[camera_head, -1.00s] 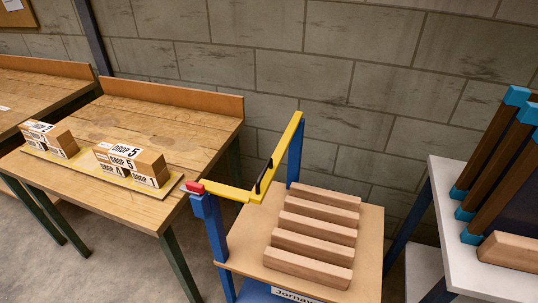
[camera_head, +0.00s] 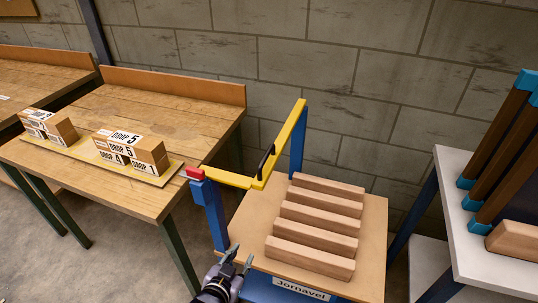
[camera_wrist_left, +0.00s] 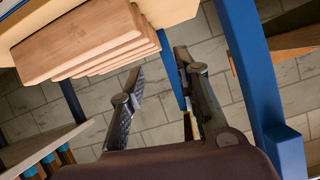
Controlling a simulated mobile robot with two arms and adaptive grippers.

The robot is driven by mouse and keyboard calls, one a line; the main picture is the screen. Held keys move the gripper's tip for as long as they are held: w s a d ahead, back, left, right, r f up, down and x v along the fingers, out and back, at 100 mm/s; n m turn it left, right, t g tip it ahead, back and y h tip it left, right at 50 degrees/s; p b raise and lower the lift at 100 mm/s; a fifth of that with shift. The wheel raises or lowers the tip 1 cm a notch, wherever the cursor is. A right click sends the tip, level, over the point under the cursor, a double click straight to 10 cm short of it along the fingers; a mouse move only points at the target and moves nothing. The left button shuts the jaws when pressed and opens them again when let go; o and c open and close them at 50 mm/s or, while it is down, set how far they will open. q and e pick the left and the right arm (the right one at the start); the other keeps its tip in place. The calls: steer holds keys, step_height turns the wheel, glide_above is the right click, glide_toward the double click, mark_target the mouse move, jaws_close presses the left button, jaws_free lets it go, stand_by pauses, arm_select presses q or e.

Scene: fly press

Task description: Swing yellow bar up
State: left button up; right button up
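The yellow bar (camera_head: 283,142) belongs to a press with blue posts (camera_head: 214,212). It runs from a red end piece (camera_head: 195,173) on the left post, bends at a corner, and reaches toward the top of the rear blue post (camera_head: 299,142). A black handle (camera_head: 266,162) sits on it near the bend. My left gripper (camera_head: 238,262) is low at the front left of the press, below and apart from the bar. Its fingers are spread and empty; the left wrist view also shows them apart (camera_wrist_left: 160,95). My right gripper is not in view.
Several wooden blocks (camera_head: 315,228) lie on the press board (camera_head: 372,235). A wooden table (camera_head: 165,115) with labelled boxes (camera_head: 130,150) stands left. A white shelf (camera_head: 455,210) with brown, blue-ended pieces stands right. Open floor lies between the table and press.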

arm_select(q)
step_height(320, 180, up, 15)
steer(key=w+d+t+h, duration=0.1)
steer(key=d+t, duration=0.1)
steer(key=t, duration=0.1)
steer(key=t+h, duration=0.1)
steer(key=t, duration=0.1)
glide_toward(272, 145)
steer(key=shift+m, duration=0.3)
steer(key=x, duration=0.8)
steer(key=shift+w+a+f+p, duration=0.1)
steer(key=shift+f+p, duration=0.15)
steer(key=shift+p, duration=0.05)
steer(key=shift+c, duration=0.2)
jaws_close()
